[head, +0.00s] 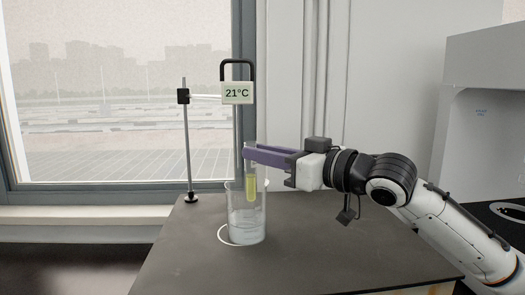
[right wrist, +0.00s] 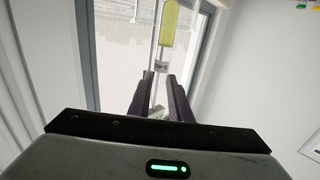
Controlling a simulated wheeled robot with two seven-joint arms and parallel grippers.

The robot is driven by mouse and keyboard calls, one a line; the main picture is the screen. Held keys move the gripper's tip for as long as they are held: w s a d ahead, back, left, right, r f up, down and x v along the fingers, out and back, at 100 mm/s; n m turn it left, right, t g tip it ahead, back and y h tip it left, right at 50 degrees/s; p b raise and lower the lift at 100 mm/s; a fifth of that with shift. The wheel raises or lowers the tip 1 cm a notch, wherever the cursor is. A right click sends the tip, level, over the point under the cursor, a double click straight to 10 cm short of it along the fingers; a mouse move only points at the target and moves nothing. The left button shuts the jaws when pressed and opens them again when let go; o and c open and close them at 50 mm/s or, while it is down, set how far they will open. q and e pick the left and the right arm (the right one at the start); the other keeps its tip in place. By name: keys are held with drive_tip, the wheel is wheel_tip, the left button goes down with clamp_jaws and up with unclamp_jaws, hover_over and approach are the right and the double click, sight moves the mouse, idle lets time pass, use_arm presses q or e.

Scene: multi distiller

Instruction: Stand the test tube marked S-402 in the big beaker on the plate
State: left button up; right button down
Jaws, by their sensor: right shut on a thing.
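My right gripper (head: 250,153) is shut on a test tube (head: 251,186) with yellow-green liquid and holds it upright near its top. The tube's lower end overlaps the upper part of the big beaker (head: 236,213) and appears to be inside its rim, above the clear liquid there. The beaker stands on a plate on the table, of which a white ring (head: 224,238) shows. In the right wrist view the tube (right wrist: 169,25) shows beyond the fingers (right wrist: 160,85), with a marking too small to read. My left gripper is not in view.
A stand (head: 188,140) at the back left carries a display (head: 237,93) reading 21°C above the tube. The dark table (head: 290,265) is clear in front and to the right. A white cabinet (head: 485,120) stands at the right, a window behind.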

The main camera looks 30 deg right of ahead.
sight(255, 177)
wheel_tip(255, 177, down, 3)
drive_tip(key=shift+f+b, duration=0.1)
drive_tip(key=shift+b, duration=0.9)
drive_tip(key=shift+f+b, duration=0.7)
drive_tip(key=shift+f, duration=0.1)
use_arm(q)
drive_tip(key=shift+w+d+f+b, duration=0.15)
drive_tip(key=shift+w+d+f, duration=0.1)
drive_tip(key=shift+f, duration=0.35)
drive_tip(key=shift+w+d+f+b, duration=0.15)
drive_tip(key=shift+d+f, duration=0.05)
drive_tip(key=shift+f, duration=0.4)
use_arm(e)
drive_tip(key=shift+f, duration=0.45)
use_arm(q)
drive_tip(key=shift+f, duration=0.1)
use_arm(e)
drive_tip(key=c, duration=1.5)
unclamp_jaws()
drive_tip(key=shift+c, duration=0.2)
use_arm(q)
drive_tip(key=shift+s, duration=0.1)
use_arm(e)
drive_tip(key=shift+r, duration=0.2)
